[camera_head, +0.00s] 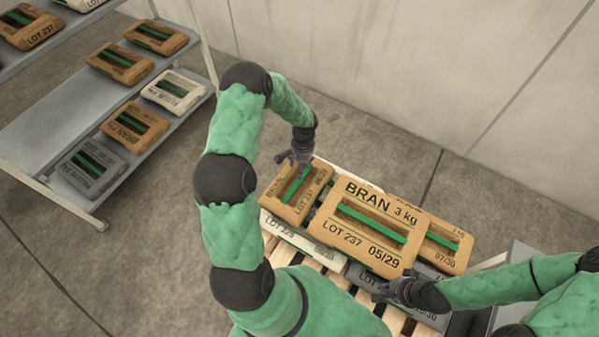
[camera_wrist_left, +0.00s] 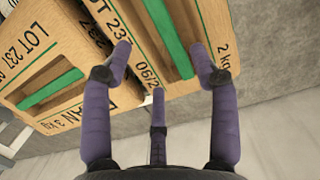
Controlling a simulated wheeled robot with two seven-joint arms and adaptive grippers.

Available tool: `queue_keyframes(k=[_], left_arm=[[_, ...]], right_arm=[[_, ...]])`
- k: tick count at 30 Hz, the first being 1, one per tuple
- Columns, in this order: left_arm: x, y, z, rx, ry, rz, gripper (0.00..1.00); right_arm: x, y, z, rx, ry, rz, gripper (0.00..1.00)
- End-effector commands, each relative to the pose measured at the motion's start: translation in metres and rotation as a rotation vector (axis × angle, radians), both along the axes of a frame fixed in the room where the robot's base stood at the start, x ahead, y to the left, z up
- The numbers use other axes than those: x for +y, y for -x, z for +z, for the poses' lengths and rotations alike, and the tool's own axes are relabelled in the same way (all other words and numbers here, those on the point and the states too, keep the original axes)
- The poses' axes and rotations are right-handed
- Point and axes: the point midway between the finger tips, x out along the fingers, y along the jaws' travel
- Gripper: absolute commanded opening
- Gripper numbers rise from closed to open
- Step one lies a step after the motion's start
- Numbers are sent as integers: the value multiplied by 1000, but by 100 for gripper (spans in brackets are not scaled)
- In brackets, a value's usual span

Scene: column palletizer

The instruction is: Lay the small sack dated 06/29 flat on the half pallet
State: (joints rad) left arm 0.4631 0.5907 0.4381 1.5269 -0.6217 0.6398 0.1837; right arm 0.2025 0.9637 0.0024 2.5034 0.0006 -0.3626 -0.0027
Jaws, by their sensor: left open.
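The small brown sack (camera_head: 300,193) marked LOT 23 and 2 kg lies on the stack at the left rear of the half pallet (camera_head: 280,253). In the left wrist view this sack (camera_wrist_left: 146,55) shows a date starting 06/2; the rest is hidden by a finger. It has a green strip handle along its middle. My left gripper (camera_head: 296,158) is open just over the sack's far end; its spread fingers (camera_wrist_left: 162,72) hold nothing. My right gripper (camera_head: 390,291) is at the near edge of the BRAN 3 kg sack dated 05/29 (camera_head: 350,228); its fingers are unclear.
White (camera_head: 300,238) and grey sacks lie below on the pallet, and a brown sack dated 07/30 (camera_head: 447,243) is at right. A shelf rack (camera_head: 60,135) with several sacks stands at left. A concrete wall (camera_head: 400,80) is behind. Floor between rack and pallet is clear.

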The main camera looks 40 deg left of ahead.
Motion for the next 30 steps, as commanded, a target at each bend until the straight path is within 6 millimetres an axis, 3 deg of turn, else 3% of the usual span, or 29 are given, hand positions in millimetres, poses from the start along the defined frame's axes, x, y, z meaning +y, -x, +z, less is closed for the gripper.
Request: queue_keyframes(k=[4,11,14,17,21,24,27,30], left_arm=[[0,-1,12,0,1,1,60],[-9,0,11,-3,16,-3,60],[-43,6,-1,-17,73,-15,60],[-97,20,-16,-44,163,-19,60],[-176,53,-30,-83,279,4,60],[-220,83,-34,-102,329,32,60],[-250,114,-34,-115,349,64,60],[-266,140,-32,-124,347,88,60]], right_arm=[[0,0,3,0,0,0,0],[0,0,3,0,0,0,0],[0,0,3,0,0,0,0],[0,0,3,0,0,0,0],[0,0,3,0,0,0,0],[0,0,3,0,0,0,0],[0,0,3,0,0,0,0],[0,0,3,0,0,0,0]])
